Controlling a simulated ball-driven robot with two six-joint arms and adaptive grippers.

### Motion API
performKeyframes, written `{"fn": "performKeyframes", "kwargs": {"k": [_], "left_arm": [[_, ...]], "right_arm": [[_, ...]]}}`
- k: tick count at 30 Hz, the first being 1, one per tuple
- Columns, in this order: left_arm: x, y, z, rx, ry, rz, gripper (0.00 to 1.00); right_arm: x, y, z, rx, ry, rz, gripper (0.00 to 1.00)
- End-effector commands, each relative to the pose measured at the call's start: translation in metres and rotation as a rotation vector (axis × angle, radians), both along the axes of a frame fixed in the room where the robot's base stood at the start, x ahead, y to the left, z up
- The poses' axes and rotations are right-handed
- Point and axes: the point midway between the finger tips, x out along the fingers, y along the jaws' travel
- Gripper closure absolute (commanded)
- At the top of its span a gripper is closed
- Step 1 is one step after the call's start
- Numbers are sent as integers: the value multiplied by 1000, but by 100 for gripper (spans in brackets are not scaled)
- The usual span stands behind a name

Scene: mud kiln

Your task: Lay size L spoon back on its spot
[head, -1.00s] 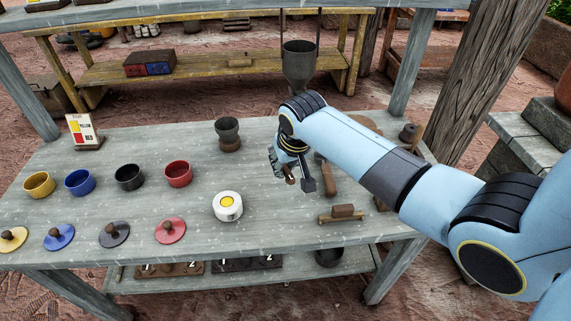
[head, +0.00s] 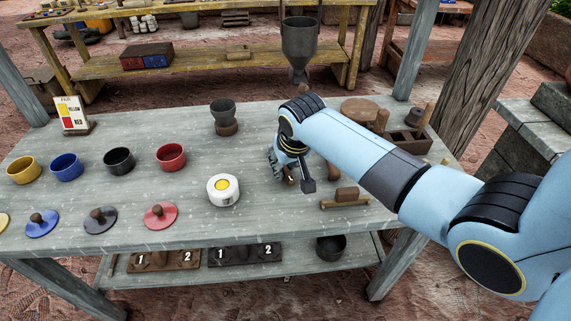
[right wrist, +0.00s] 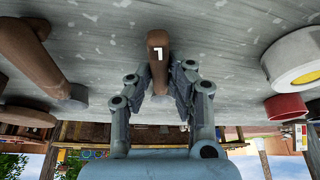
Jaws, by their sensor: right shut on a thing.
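My right gripper (head: 293,178) is low over the right part of the grey table (head: 250,215). In the right wrist view the gripper (right wrist: 158,90) is shut on the brown wooden handle of a spoon (right wrist: 158,45), which bears a pale mark near its end. The mark looks like a "1" or a turned "L"; I cannot tell which. The spoon's bowl is hidden, and I cannot tell whether the spoon touches the table. Its spot is not clearly identifiable. My left gripper is out of view.
A white pot with yellow top (head: 223,189) stands left of the gripper. A dark cup (head: 223,113), coloured bowls and lids stand farther left. A dark tray (head: 405,141) is at the back right.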

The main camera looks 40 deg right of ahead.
Motion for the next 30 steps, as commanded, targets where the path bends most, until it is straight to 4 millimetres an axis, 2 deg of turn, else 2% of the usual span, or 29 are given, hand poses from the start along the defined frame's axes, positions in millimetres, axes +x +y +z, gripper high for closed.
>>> {"fn": "performKeyframes", "kwargs": {"k": [17,18,24,30], "left_arm": [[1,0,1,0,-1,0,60],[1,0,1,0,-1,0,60],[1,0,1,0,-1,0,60],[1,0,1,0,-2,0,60]], "right_arm": [[0,0,-3,0,1,0,100],[0,0,-3,0,1,0,81],[0,0,-3,0,0,0,55],[0,0,-3,0,1,0,54]]}}
